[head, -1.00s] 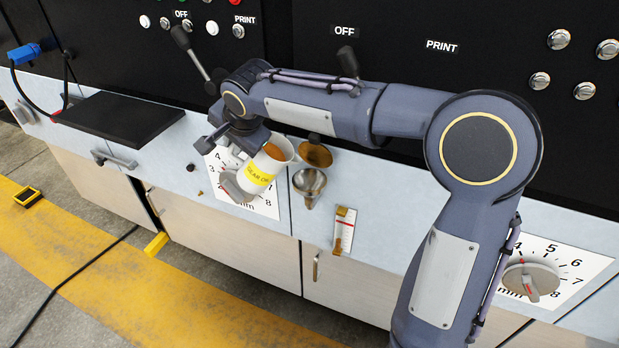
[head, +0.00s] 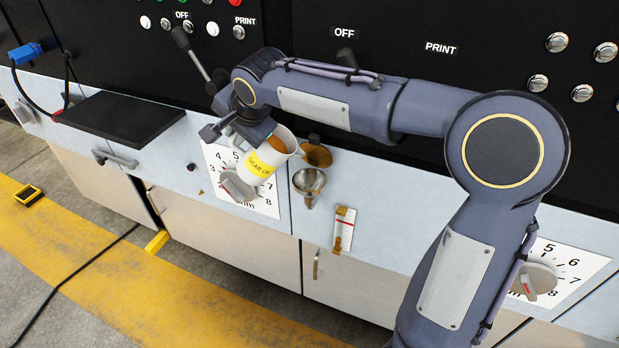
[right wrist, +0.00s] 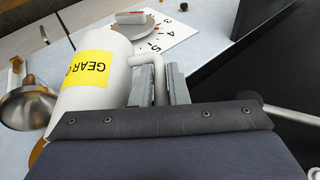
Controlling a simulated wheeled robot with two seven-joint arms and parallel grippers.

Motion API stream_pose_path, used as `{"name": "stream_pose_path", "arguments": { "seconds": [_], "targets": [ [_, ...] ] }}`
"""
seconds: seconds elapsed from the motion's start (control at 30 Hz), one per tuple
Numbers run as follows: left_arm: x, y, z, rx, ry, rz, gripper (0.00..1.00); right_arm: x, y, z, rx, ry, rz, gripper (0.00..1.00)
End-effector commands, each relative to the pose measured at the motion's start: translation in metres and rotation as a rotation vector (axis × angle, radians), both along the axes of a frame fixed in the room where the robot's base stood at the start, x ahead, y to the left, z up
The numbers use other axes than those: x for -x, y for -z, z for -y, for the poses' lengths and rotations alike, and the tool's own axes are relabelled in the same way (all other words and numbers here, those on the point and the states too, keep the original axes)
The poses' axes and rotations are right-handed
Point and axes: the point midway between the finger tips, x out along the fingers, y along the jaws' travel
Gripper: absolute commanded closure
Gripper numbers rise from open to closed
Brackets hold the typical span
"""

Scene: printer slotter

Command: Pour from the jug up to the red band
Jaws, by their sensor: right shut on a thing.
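A white jug (head: 273,162) with a yellow gear oil label is in the head view, in front of a dial. Its open mouth faces up and right and shows brown oil inside. It leans towards a metal funnel (head: 309,183), and I see no stream between them. My right gripper (right wrist: 162,85) is shut on the jug's handle, and the jug body (right wrist: 115,92) and funnel (right wrist: 28,106) also show in the right wrist view. A narrow gauge (head: 343,231) with small red markings is on the panel below right of the funnel. My left gripper is not in view.
A brown round cap (head: 316,155) stands open behind the funnel. The dial plate (head: 262,206) with a grey knob lies under the jug. A black shelf (head: 120,115) juts out at left, and a lever (head: 192,55) rises behind my arm.

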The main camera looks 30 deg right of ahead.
Motion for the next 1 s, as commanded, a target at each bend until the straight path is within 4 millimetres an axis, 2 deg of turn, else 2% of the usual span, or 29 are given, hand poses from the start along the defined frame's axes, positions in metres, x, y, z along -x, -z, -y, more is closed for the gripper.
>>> {"name": "stream_pose_path", "arguments": {
  "seconds": [1.0],
  "targets": [
    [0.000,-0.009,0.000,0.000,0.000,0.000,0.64,0.004,-0.031,0.005,-0.050,0.000,0.047,1.00]
  ]
}}
